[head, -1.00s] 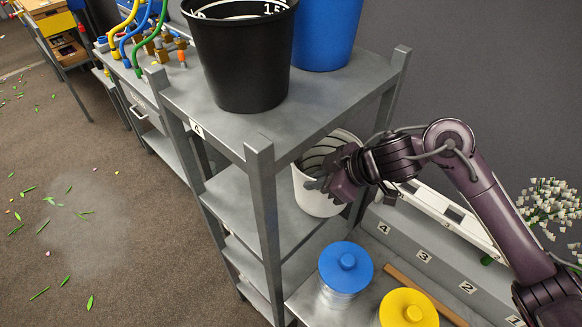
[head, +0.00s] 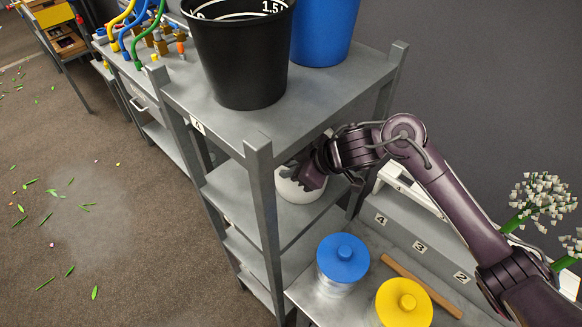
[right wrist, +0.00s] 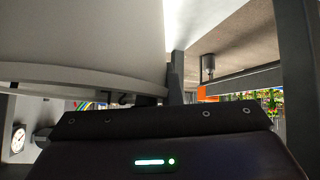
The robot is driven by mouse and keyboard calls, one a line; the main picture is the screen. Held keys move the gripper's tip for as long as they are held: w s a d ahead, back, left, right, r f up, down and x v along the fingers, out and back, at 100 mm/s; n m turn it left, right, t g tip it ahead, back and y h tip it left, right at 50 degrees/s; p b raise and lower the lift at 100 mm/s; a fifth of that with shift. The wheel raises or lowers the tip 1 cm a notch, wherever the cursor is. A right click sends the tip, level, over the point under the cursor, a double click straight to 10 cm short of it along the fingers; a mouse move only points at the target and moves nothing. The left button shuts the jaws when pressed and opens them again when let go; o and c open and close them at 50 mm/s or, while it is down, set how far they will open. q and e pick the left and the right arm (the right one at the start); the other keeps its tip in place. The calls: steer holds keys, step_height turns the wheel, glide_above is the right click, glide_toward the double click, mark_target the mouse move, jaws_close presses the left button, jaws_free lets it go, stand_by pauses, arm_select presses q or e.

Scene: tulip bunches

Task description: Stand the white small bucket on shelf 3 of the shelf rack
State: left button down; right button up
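The white small bucket (head: 299,192) is inside the grey shelf rack (head: 262,200), above the board just under the top one (head: 230,190). A front post and my gripper hide part of it. I cannot tell whether its base touches the board. My right gripper (head: 308,180) reaches in from the right side and is shut on the bucket's rim or upper wall. In the right wrist view the bucket's pale wall (right wrist: 80,45) fills the upper left. My left gripper is not in view.
A black bucket (head: 240,60) and a blue bucket (head: 322,30) stand on the top board, whose label seems to read 4. Blue-lidded (head: 342,260) and yellow-lidded (head: 404,303) jars stand on the bench at right. White flowers (head: 545,195) are beyond my arm.

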steer(key=o, duration=0.4)
steer(key=shift+o, duration=0.2)
steer(key=shift+r, duration=0.2)
steer(key=b+v, duration=0.1)
steer(key=v, duration=1.1)
steer(key=shift+f, duration=0.15)
